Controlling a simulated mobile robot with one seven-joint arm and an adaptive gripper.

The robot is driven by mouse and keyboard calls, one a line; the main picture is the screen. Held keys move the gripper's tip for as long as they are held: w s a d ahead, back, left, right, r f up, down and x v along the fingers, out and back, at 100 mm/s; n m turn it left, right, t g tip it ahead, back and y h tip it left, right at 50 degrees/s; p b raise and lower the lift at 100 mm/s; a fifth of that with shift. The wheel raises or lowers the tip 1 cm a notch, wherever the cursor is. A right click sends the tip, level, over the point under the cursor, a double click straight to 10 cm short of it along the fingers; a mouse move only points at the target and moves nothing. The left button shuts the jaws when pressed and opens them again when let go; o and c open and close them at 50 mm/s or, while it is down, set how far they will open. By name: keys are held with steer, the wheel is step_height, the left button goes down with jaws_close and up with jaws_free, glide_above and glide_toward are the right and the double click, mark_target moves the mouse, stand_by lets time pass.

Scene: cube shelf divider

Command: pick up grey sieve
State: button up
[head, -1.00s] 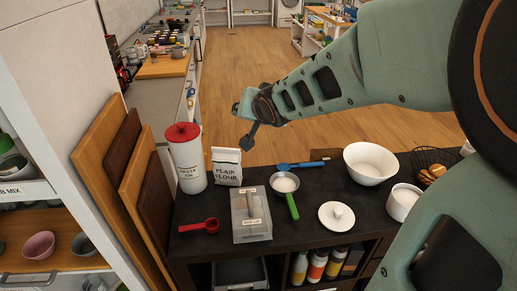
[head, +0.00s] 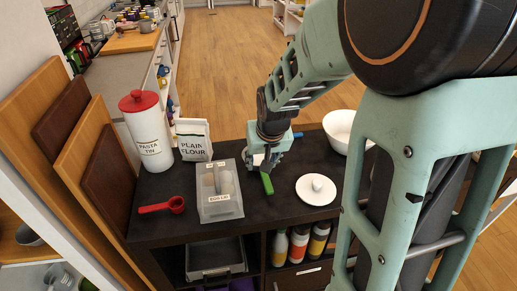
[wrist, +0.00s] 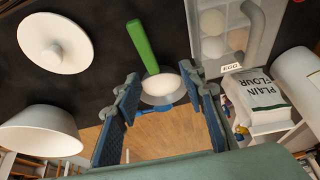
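The sieve, with a pale grey round bowl (wrist: 163,92) and a green handle, lies on the dark counter top. In the head view its green handle (head: 267,184) sticks out toward the front, and my gripper hides most of the bowl. My gripper (head: 268,163) is above the bowl, pointing down. In the wrist view my gripper (wrist: 160,88) is open, with one finger on each side of the bowl. Nothing is held between the fingers. I cannot tell the exact height gap.
A clear egg box (head: 220,206) stands close left of the sieve, a white lid (head: 316,189) close right. A blue utensil (wrist: 152,111) lies behind it. Flour bag (head: 194,141), pasta tin (head: 147,135) and red scoop (head: 163,206) are left. A white bowl (head: 339,127) is back right.

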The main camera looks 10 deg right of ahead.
mark_target(265, 176)
steer(key=shift+w+d+f, duration=0.2)
steer(key=shift+d+f, duration=0.15)
steer(key=shift+d, duration=0.15)
steer(key=shift+w+d+f, duration=0.15)
steer(key=shift+d+f, duration=0.2)
steer(key=shift+d, duration=0.1)
steer(key=shift+w+d+f+b, duration=0.1)
steer(key=shift+f+b, duration=0.15)
steer(key=shift+b, duration=0.05)
steer(key=x, duration=0.6)
steer(key=b+x, duration=0.1)
steer(key=x, duration=0.3)
steer(key=shift+s+f, duration=0.2)
steer(key=shift+s, duration=0.05)
jaws_close()
